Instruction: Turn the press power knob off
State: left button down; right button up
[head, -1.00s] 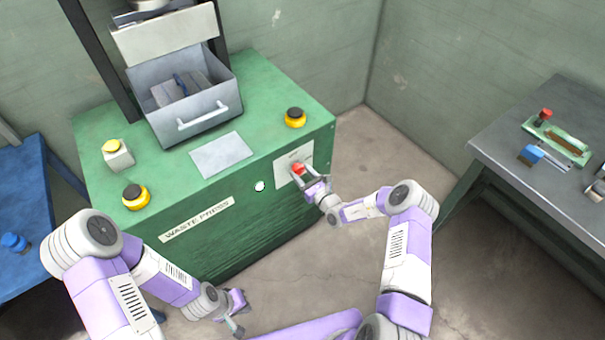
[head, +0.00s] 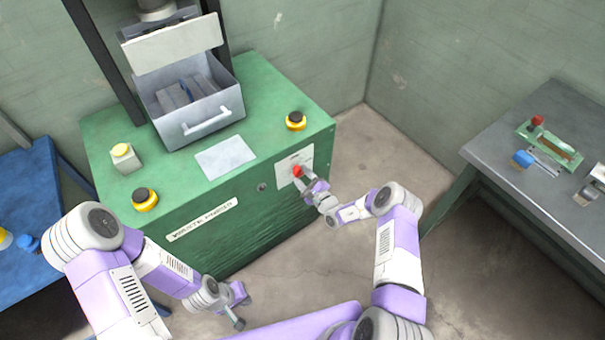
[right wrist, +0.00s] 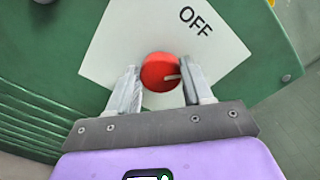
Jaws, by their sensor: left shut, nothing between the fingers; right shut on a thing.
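The red power knob (head: 297,170) sits on a white plate (head: 307,157) at the right of the green press (head: 215,220)'s front. My right gripper (head: 303,177) is shut on it. In the right wrist view the red knob (right wrist: 160,72) lies between the two fingers of my right gripper (right wrist: 160,88). Its white pointer line points to the right in that view. The word OFF shows at the top of the plate (right wrist: 120,40); any other lettering is not visible there. My left gripper (head: 240,304) is shut and empty, low in front of the press.
A small round lamp (head: 262,187) on the press front is dark. Yellow-based buttons (head: 296,121) (head: 145,199) and an open metal bin (head: 195,105) are on top. A grey table (head: 560,110) stands right, a blue table (head: 30,200) left. The floor between is clear.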

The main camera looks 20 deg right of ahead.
jog(key=n+p, duration=0.1)
jog(key=n, duration=0.3)
jog(key=shift+n+p, duration=0.3)
jog(key=shift+p, duration=0.1)
jog(key=shift+f+n+p, duration=0.15)
jog(key=shift+n+p, duration=0.45)
jog(key=shift+n, duration=1.2)
jog(key=o, duration=1)
jog(key=shift+s, duration=0.1)
jog(key=p+v, duration=0.2)
jog(key=v, duration=0.5)
jog(key=shift+s, duration=0.25)
